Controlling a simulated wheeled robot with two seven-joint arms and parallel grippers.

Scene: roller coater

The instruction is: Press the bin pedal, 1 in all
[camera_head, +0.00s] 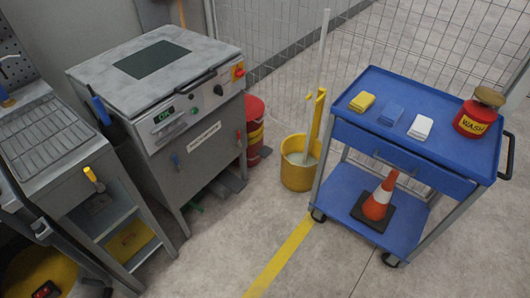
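A red round bin (254,112) with a yellow band stands on the floor behind the right side of the grey coating machine, which partly hides it. Neither of my grippers is in view, so nothing of mine touches the bin.
The grey machine (205,135) and a grey rack bench (55,140) fill the left. A yellow mop bucket (297,174) stands right of the bin. A blue cart (345,135) holds cloths, a WASH can (470,124) and a cone (379,200). Floor at bottom centre is clear.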

